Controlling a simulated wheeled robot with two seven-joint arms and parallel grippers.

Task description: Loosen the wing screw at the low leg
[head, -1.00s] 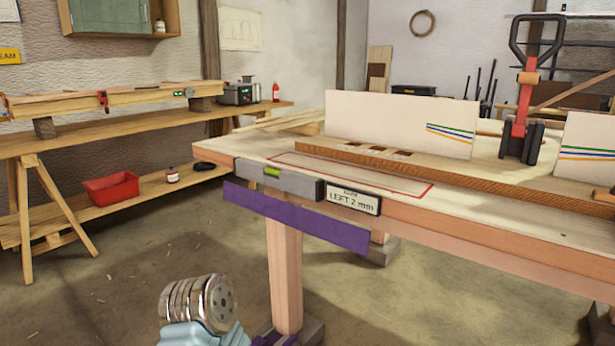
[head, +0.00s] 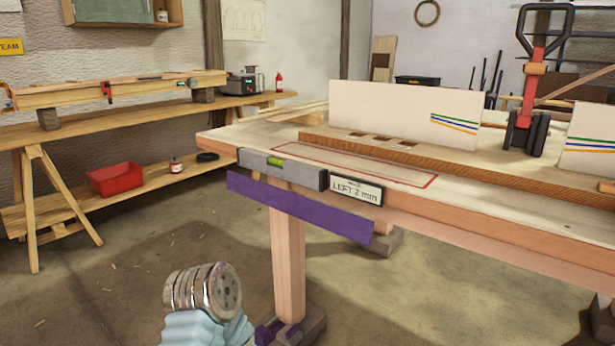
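In the head view the workbench (head: 470,225) stands at the right, with its near wooden leg (head: 288,260) below the left part. The leg rests in a dark foot block (head: 313,323). A small purple piece (head: 275,332), which looks like the wing screw, sits at the left of that foot, near the bottom edge. A grey spirit level (head: 290,172) with a green vial is on the bench's front edge, beside a sign (head: 354,190) reading "LEFT 2 mm". A purple strip (head: 300,208) runs below them. Neither of my grippers can be made out.
A ribbed silver cylinder (head: 203,288) with a light blue part under it is left of the leg; I cannot tell what it is. A red-and-black clamp (head: 526,110) stands on the bench. A red tray (head: 115,179) sits on the left shelf. Floor between is free.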

